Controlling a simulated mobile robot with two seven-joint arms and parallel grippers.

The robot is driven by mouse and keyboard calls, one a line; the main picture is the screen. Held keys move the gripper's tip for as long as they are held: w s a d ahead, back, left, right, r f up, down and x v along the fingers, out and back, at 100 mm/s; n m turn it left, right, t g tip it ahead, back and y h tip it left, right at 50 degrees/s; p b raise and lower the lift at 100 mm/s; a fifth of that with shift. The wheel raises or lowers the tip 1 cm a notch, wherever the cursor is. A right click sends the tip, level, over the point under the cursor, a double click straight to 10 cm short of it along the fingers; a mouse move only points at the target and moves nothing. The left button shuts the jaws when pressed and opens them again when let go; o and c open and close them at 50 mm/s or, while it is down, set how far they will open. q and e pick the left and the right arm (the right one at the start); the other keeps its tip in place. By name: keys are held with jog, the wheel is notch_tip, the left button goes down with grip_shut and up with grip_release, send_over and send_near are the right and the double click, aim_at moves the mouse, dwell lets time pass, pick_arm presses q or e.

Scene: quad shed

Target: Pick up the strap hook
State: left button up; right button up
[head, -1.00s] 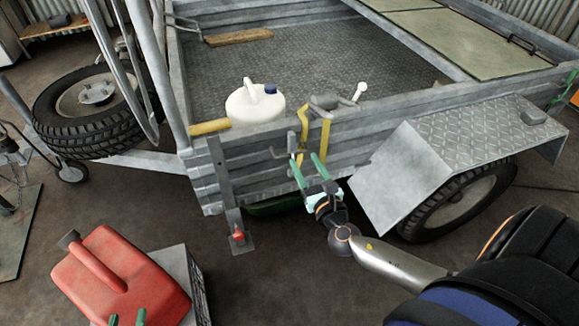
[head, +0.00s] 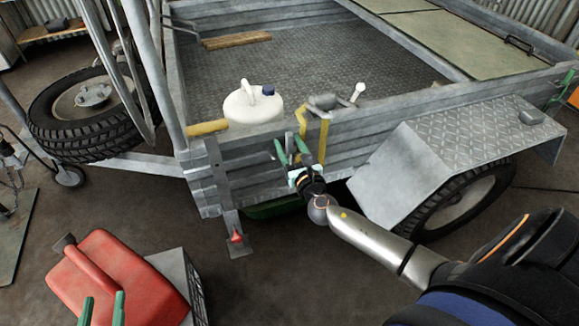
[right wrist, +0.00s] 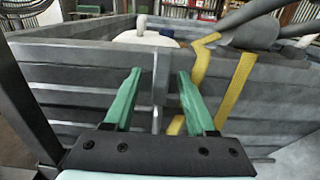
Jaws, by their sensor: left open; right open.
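Yellow strap (head: 324,140) hangs over the grey trailer's side wall from a dark ratchet (head: 322,102). A thin grey upright piece (right wrist: 155,88), which may be the strap hook or part of the trailer wall, shows between the fingertips there. My right gripper (head: 289,142) is open, with green fingers pointing at the wall just left of the strap. Nothing is visibly gripped. My left gripper (head: 103,306) is open at the bottom left, near a red fuel can (head: 118,278).
A white jug (head: 252,102) stands inside the trailer's front corner (head: 208,160). The trailer's mudguard (head: 425,165) and wheel (head: 465,200) are right of my right gripper. A spare wheel (head: 75,118) is at the left. Bare floor lies between fuel can and trailer.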

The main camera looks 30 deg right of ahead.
grip_shut()
dwell(0.3)
jog(key=shift+r, duration=0.15)
dwell(0.3)
